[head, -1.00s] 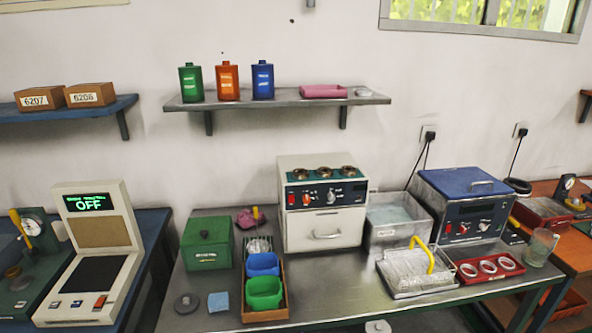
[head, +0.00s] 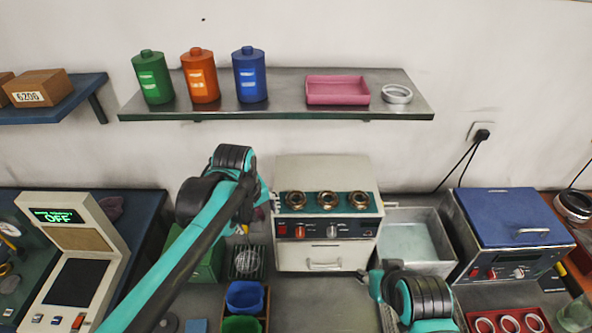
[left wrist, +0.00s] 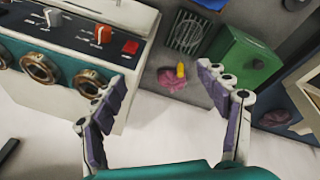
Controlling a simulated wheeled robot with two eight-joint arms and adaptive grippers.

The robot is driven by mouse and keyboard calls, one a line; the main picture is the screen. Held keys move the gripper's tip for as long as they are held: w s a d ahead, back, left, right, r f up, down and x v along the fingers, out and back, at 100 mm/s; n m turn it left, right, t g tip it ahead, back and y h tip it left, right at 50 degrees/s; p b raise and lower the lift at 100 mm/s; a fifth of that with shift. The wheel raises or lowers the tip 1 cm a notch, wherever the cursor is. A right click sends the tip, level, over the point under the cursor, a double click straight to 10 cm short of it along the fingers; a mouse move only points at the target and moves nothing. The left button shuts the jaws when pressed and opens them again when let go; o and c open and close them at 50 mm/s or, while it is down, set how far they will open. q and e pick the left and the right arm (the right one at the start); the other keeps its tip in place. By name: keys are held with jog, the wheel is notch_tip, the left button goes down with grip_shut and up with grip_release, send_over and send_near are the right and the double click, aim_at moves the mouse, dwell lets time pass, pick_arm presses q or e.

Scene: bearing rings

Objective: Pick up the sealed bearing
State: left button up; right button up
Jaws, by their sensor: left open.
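A pale ring (head: 397,94) lies on the wall shelf, right of the pink tray. Three brass-coloured rings (head: 327,199) sit on the white machine (head: 325,255); two show in the left wrist view (left wrist: 40,67). Three pale rings (head: 509,324) lie in the red tray at lower right. I cannot tell which one is the sealed bearing. My left gripper (left wrist: 163,92) is open and empty beside the machine's front corner, its fingers wide apart; in the head view it is mostly hidden behind its wrist. My right gripper (head: 374,283) is low in front of the machine, its fingers unclear.
Green, orange and blue bottles (head: 250,75) stand on the shelf (head: 285,105) with the pink tray (head: 337,90). A metal basin (head: 410,240) and a blue-lidded unit (head: 515,225) stand right of the machine. A green box (left wrist: 247,62) and pink cloth (left wrist: 172,82) lie below my left gripper.

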pick_arm(q)
jog(key=w+d+r+n+g+p, duration=0.2)
jog(key=w+d+r+p, duration=0.3)
jog(key=r+p, duration=0.1)
jog(key=n+g+p, duration=0.1)
jog(key=n+p, duration=0.2)
jog(key=p, duration=0.3)
send_over(296, 202)
jog(key=shift+y, duration=0.3)
notch_tip(296, 202, down, 8)
jog(key=shift+r, duration=0.15)
jog(key=c, duration=1.2)
pick_arm(e)
notch_tip(296, 202, up, 14)
jog(key=shift+s+r, duration=0.15)
jog(key=shift+s, duration=0.1)
